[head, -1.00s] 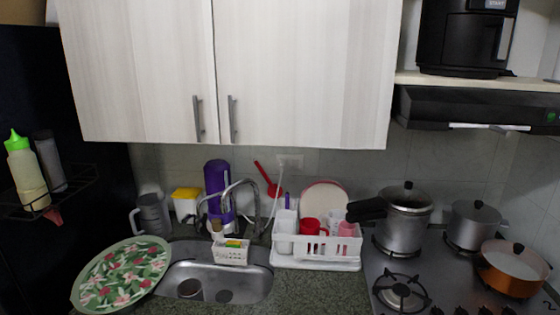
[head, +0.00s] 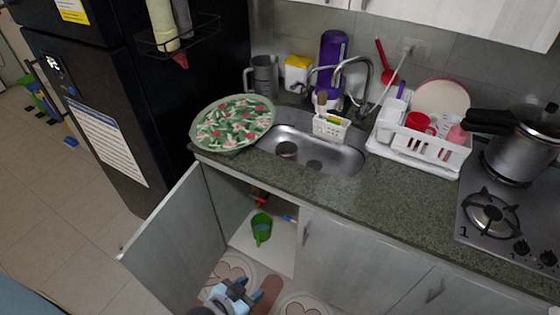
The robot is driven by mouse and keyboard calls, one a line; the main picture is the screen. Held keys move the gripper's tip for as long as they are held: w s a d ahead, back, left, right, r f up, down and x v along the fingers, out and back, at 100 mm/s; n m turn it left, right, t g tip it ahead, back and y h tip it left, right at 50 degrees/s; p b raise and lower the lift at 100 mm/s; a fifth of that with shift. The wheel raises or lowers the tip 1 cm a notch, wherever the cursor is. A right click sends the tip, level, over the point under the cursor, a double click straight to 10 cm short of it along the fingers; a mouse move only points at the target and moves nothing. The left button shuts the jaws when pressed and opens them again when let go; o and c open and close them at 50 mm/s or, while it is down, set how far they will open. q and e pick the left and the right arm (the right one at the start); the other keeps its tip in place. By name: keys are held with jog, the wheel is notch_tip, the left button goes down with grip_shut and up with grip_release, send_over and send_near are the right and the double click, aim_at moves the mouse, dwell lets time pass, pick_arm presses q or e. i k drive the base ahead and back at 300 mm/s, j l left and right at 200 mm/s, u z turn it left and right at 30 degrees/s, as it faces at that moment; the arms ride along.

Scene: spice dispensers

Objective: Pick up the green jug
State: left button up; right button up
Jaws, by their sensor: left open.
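The green jug (head: 261,228) stands on the pale floor of the open cabinet below the sink, with its open top facing up. My left gripper (head: 238,288) is at the bottom of the head view, in front of and below the cabinet opening. It is open and apart from the jug, with nothing seen between its fingers. My right gripper is not in view.
The open cabinet door (head: 178,250) stands out to the left of the opening. Small red and blue items lie near the jug. The counter (head: 370,205) above holds a floral tray (head: 232,122), the sink and a white dish rack (head: 415,150). A black fridge (head: 110,100) stands left.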

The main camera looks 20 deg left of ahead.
aim_at(261, 223)
jog(key=u, duration=0.95)
jog(key=i+z, duration=0.3)
jog(key=i+j+z, duration=0.2)
jog(key=z, duration=0.15)
jog(key=i, duration=0.1)
